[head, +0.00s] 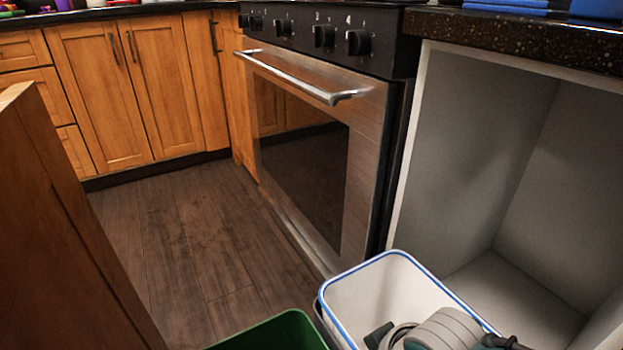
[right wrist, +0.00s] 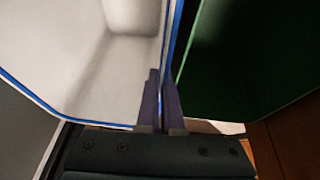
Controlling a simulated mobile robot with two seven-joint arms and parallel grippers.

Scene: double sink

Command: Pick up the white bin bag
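The white bin bag (head: 375,290) is an open, box-like white liner with a blue rim at the bottom of the head view. Part of my arm covers its near right side. In the right wrist view the bag (right wrist: 90,60) fills the upper left, with its blue rim running down between my right gripper's fingers. My right gripper (right wrist: 162,80) has its two fingers close together, one on each side of the rim, and looks shut on it. Its fingertips are hidden in the head view. My left gripper is not in view.
A green bin (head: 275,335) stands directly left of the white bag. An open, empty cabinet (head: 480,150) is at right, beside the oven (head: 300,150). A wooden panel (head: 60,230) rises at left. The dark floor (head: 180,240) between is clear.

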